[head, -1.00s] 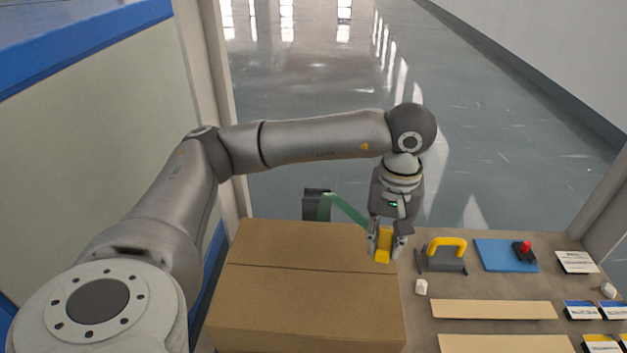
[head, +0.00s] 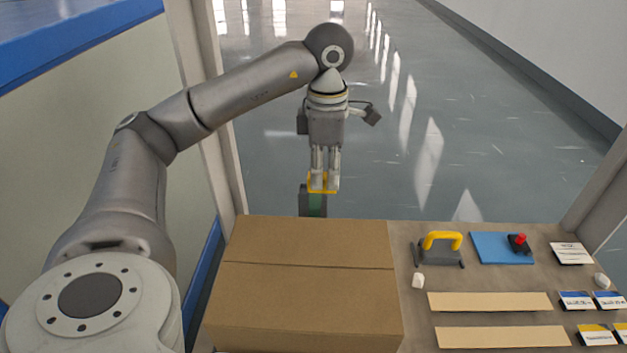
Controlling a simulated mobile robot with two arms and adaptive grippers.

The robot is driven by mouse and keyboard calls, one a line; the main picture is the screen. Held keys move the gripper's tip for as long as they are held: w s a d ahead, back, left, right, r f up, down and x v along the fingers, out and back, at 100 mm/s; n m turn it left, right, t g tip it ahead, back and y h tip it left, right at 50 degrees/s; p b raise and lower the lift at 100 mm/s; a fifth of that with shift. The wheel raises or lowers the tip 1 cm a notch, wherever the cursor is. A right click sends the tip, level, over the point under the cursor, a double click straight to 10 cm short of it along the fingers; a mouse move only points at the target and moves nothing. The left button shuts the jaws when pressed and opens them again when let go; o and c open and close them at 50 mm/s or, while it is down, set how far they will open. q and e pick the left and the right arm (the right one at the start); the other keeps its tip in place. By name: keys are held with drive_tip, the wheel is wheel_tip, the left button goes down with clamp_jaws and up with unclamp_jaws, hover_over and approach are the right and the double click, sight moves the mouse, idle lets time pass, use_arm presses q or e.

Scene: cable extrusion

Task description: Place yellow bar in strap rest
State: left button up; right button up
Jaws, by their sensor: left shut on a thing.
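My left gripper (head: 324,180) is shut on the yellow bar (head: 322,190) and holds it level, beyond the far edge of the cardboard box. A dark holder with a green strap (head: 316,205) stands just below the bar. The bar and gripper overlap the top of this holder in the head view, so I cannot tell whether the bar touches it or rests in it. The strap shows only as a short green patch under the bar. My right gripper is not in view.
The closed cardboard box (head: 305,285) fills the table's left part. To its right are a yellow-handled tool (head: 442,242), a blue pad (head: 490,248) with a red-knobbed device (head: 520,243), flat tan strips (head: 490,302) and several labels. Open floor lies behind the table.

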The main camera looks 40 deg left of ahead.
use_arm(q)
drive_tip(key=w+a+f, duration=0.2)
drive_tip(key=a+f, duration=0.1)
drive_tip(key=w+a+f+b, duration=0.1)
drive_tip(key=w+a+f, duration=0.2)
drive_tip(key=w+a+f+b, duration=0.1)
drive_tip(key=w+a+f, duration=0.1)
drive_tip(key=w+a, duration=0.1)
drive_tip(key=shift+a+f, duration=0.4)
drive_tip(key=shift+w+a+f+b, duration=0.2)
drive_tip(key=shift+a+f+b, duration=0.05)
drive_tip(key=shift+f+b, duration=0.1)
wheel_tip(320, 180, down, 3)
drive_tip(key=shift+w+a+f+b, duration=0.1)
drive_tip(key=shift+a+b, duration=0.05)
drive_tip(key=shift+b, duration=0.35)
drive_tip(key=shift+f, duration=0.1)
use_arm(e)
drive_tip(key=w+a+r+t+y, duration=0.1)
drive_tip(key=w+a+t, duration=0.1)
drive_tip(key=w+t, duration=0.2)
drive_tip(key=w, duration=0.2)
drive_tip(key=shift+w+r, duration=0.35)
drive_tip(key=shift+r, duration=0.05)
use_arm(q)
drive_tip(key=shift+f, duration=0.1)
